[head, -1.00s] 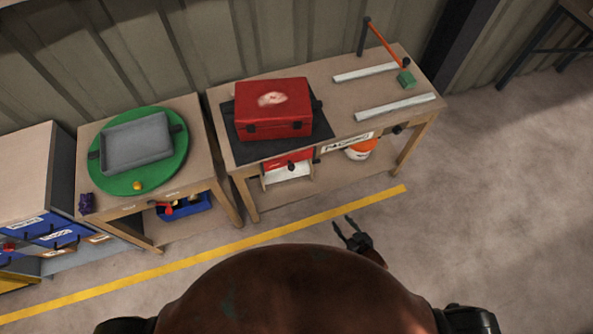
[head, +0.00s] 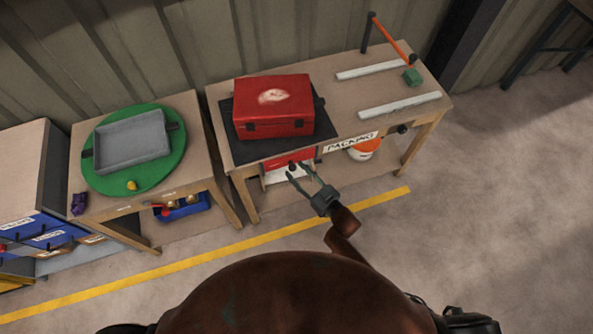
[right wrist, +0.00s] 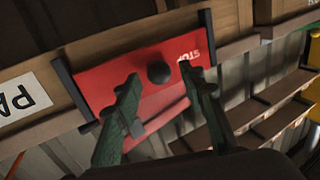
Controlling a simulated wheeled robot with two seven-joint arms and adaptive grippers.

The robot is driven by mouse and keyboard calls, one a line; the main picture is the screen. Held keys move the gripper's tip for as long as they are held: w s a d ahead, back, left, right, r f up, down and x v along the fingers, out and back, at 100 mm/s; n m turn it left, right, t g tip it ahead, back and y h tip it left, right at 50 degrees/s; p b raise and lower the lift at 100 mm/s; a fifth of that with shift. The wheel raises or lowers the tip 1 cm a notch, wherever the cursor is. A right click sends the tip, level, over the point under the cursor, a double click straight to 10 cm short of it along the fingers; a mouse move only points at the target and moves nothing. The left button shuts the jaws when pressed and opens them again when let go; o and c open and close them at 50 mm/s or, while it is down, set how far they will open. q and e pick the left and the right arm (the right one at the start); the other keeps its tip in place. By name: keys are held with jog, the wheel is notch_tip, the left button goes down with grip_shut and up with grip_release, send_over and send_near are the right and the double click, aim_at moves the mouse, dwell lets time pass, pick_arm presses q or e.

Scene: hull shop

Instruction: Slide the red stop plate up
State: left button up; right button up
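The red stop plate (head: 302,157) hangs at the front of the packing bench, below its top edge. In the right wrist view the plate (right wrist: 120,84) carries a black round knob (right wrist: 158,73) and the word STOP, and sits between two dark side rails. My right gripper (head: 299,172) is open, just in front of the plate. In the right wrist view its two green fingers (right wrist: 159,72) stand apart, one on each side of the knob in the picture. I cannot tell whether they touch anything. My left gripper is not in view.
A red case (head: 273,107) sits on a black mat on the packing bench (head: 345,98). An orange-and-white bucket (head: 364,149) is on the shelf below. A second bench to the left holds a grey tray (head: 132,142) on a green disc (head: 107,180). Floor at right is clear.

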jog(key=shift+w+a, duration=0.2)
jog(key=shift+w, duration=0.05)
jog(key=shift+c, duration=0.4)
grip_shut()
